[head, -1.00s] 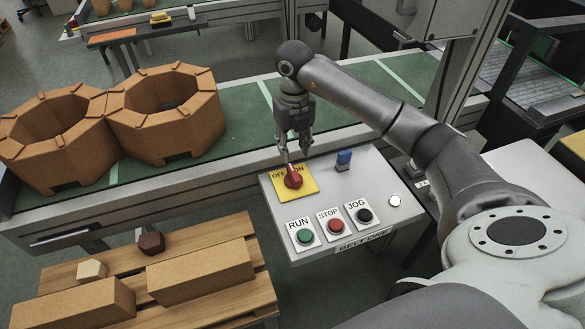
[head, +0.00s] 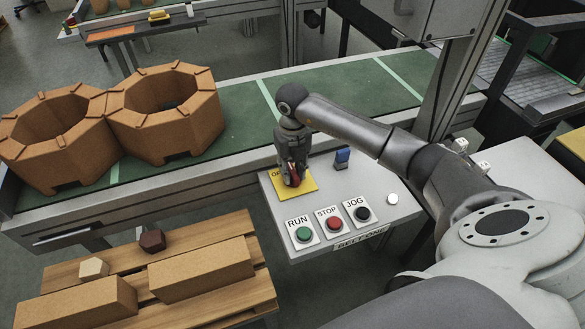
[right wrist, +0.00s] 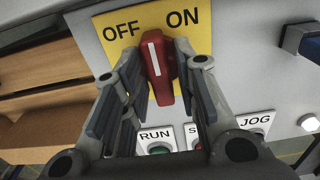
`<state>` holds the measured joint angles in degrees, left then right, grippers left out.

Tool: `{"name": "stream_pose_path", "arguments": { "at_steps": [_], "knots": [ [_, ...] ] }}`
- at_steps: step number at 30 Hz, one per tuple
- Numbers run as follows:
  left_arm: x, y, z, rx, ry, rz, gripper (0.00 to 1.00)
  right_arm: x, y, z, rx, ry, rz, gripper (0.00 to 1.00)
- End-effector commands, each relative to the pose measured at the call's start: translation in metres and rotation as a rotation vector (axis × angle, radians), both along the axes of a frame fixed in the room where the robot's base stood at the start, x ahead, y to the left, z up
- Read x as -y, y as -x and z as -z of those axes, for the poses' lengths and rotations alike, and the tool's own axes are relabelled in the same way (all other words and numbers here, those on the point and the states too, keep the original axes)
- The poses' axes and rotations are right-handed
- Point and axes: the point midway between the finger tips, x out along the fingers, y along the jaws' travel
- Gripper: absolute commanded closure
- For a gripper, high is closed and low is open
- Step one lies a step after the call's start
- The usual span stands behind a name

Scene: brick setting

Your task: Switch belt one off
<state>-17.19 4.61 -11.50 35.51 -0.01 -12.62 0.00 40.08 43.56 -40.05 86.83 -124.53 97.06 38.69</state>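The panel labelled BELT ONE (head: 385,205) has a yellow plate (head: 309,184) marked OFF at left and ON at right. A red rotary knob (right wrist: 158,72) sits on the plate. Its white line points up between the two words in the right wrist view. The knob is partly hidden behind my right gripper (head: 293,178) in the head view. In the right wrist view the two fingers of my right gripper (right wrist: 158,66) stand on either side of the knob. The right finger is close to it, and a narrow gap shows at the left. My left gripper is out of view.
Green RUN (head: 304,234), red STOP (head: 334,223) and black JOG (head: 362,214) buttons sit in front of the knob. A blue upright part (head: 342,159) and a white button (head: 392,199) are to the right. The belt (head: 235,120) carries brown octagonal blocks (head: 165,115) behind.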

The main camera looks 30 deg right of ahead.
Motion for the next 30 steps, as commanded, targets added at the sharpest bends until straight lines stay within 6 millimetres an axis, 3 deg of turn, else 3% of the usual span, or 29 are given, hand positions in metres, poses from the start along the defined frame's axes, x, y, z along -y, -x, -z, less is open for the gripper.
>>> {"name": "stream_pose_path", "arguments": {
  "at_steps": [1, 5, 17, 30],
  "knots": [
    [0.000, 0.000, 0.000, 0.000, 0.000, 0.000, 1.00, 0.000, 0.000, 0.000, 0.000, 0.000, 0.000, 0.83],
    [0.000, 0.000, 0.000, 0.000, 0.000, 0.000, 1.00, 0.000, 0.000, 0.000, 0.000, 0.000, 0.000, 1.00],
    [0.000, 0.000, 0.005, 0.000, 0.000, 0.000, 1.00, 0.000, 0.000, 0.001, 0.000, 0.000, -0.054, 1.00],
    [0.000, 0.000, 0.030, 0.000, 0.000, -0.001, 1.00, 0.001, 0.000, 0.002, 0.001, 0.001, -0.380, 1.00]
  ]
}}
